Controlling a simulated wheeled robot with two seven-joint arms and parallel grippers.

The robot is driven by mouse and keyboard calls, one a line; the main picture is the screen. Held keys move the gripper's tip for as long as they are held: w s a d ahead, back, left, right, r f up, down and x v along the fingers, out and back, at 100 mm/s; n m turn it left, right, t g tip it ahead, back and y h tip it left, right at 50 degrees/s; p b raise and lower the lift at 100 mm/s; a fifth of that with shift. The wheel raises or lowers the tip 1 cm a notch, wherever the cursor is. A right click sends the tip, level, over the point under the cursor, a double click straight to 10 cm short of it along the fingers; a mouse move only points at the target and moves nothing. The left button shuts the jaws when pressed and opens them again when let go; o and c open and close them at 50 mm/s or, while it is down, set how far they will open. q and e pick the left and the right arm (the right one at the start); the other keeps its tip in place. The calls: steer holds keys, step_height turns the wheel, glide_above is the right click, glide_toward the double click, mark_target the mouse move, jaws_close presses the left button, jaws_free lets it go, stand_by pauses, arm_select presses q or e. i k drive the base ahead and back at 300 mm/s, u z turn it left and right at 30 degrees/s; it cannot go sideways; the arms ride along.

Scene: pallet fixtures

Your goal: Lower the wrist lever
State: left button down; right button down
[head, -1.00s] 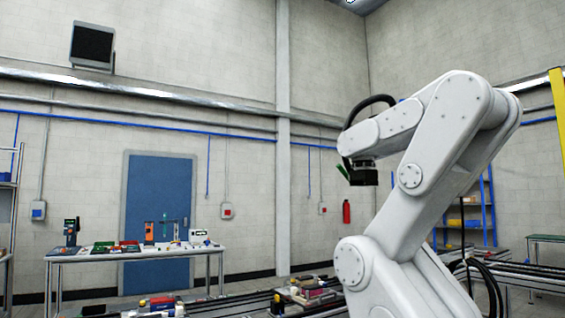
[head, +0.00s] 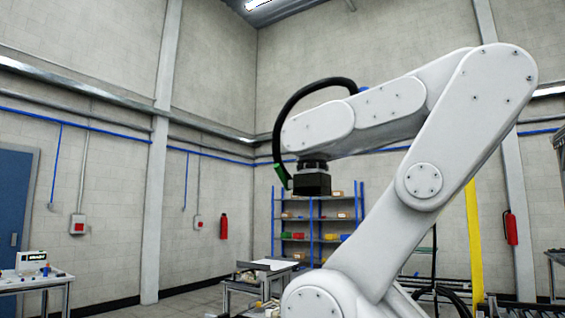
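A large white industrial robot arm (head: 450,150) fills the right half of the head view. Its forearm reaches to the left and ends in a wrist with a dark square block (head: 312,183) hanging under it. A small green part (head: 283,176), tilted, shows just left of the wrist beside a black looped cable (head: 284,110). I cannot tell whether this green part is the wrist lever; no other lever is clear. Neither of my grippers is in view.
A work table (head: 35,281) with small items stands at the lower left, near a blue door (head: 12,200). A shelf (head: 318,226) with coloured bins and a bench (head: 240,285) stand behind the white arm. A yellow post (head: 474,240) rises at the right.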

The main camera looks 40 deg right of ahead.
mark_target(278, 170)
steer(key=z, duration=0.85)
steer(key=i, duration=0.95)
steer(key=z, duration=0.9)
